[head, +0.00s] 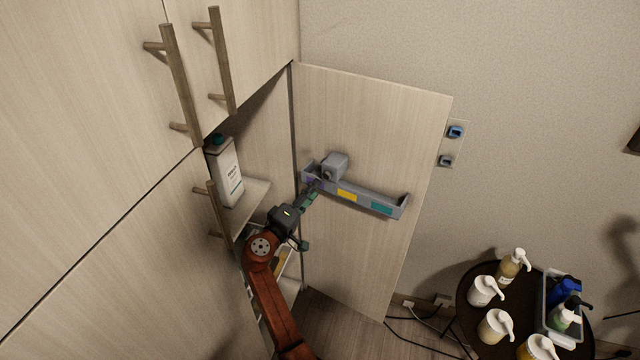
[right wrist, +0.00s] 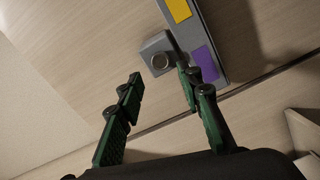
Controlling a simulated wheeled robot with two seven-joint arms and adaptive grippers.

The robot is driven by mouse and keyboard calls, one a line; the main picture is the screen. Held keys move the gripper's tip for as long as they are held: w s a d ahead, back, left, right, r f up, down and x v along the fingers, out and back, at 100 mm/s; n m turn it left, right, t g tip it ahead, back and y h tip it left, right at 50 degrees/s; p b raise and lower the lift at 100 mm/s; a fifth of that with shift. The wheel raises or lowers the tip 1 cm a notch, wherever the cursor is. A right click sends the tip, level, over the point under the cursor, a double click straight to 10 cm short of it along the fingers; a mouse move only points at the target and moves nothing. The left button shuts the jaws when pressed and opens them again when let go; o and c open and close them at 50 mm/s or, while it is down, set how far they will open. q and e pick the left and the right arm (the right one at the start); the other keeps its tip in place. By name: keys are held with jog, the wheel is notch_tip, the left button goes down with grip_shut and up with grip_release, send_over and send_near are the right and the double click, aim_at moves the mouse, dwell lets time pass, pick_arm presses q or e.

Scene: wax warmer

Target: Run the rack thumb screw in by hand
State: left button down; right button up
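The grey rack (head: 365,199) is fixed to the inner face of the open cabinet door (head: 370,120). It carries a purple, a yellow and a teal label. A grey block (head: 335,166) stands at its left end; in the right wrist view this block has a round knob, seemingly the thumb screw (right wrist: 160,62), facing the camera. My right gripper (head: 314,189) is at the rack's left end, just below the block. In the right wrist view its green-padded fingers (right wrist: 158,80) are apart, with nothing between them. The knob appears just beyond the fingertips; contact cannot be told. My left gripper is not in view.
A white bottle (head: 226,172) stands on the cabinet shelf left of my right arm. Cabinet doors with wooden handles (head: 180,85) fill the left. A round dark table (head: 468,318) holds several pump bottles at lower right.

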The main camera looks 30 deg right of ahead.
aim_at(325, 177)
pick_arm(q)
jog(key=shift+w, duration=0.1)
pick_arm(e)
jog(key=shift+x, duration=3.15)
jog(key=shift+w+d, duration=0.1)
jog(key=shift+c, duration=0.2)
